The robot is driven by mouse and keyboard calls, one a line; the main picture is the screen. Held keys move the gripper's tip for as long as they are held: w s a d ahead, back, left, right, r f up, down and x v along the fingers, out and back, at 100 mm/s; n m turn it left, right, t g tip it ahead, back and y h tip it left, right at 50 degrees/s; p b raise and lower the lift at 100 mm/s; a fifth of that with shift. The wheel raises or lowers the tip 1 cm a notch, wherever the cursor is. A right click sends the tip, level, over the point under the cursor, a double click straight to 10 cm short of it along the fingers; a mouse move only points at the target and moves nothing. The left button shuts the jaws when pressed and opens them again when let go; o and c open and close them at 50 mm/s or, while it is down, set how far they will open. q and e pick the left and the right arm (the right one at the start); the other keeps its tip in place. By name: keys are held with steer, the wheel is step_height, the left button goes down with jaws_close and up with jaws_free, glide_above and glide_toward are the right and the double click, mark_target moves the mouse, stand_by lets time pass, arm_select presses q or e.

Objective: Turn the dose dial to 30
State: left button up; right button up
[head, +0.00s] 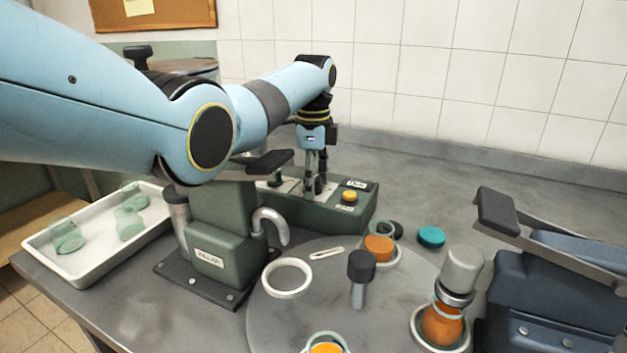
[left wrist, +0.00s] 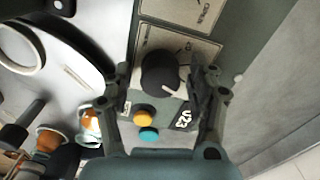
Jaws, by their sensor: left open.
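The dose dial is a round black knob (left wrist: 160,72) on a pale scale plate (left wrist: 184,42) in the left wrist view. A light pointer mark shows on its lower right side; the scale numbers are too small to read. The dial sits on a green control box (head: 332,216) at the back of the counter. My left gripper (head: 315,187) points down over the box. In the left wrist view my left gripper (left wrist: 166,80) is open, with one finger on each side of the knob; contact cannot be told. In the head view the fingers hide the dial. My right gripper is not visible.
A yellow button (head: 349,196) is on the box beside the dial. A green filler machine (head: 225,250) stands in front of it. A round grey turntable (head: 318,305) carries jars with orange contents. A white tray (head: 80,262) is left; a blue machine (head: 550,300) is right.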

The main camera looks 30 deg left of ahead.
arm_select(q)
steer(key=c, duration=1.1)
steer(key=shift+c, duration=0.2)
steer(key=shift+r+n+p, duration=0.15)
steer(key=shift+n+p, duration=0.5)
steer(key=shift+n, duration=0.05)
steer(key=shift+n+p, duration=0.7)
steer(key=shift+n, duration=0.5)
steer(key=shift+w+n+p, duration=0.1)
steer(key=shift+n+p, duration=0.55)
steer(key=shift+n, duration=1.35)
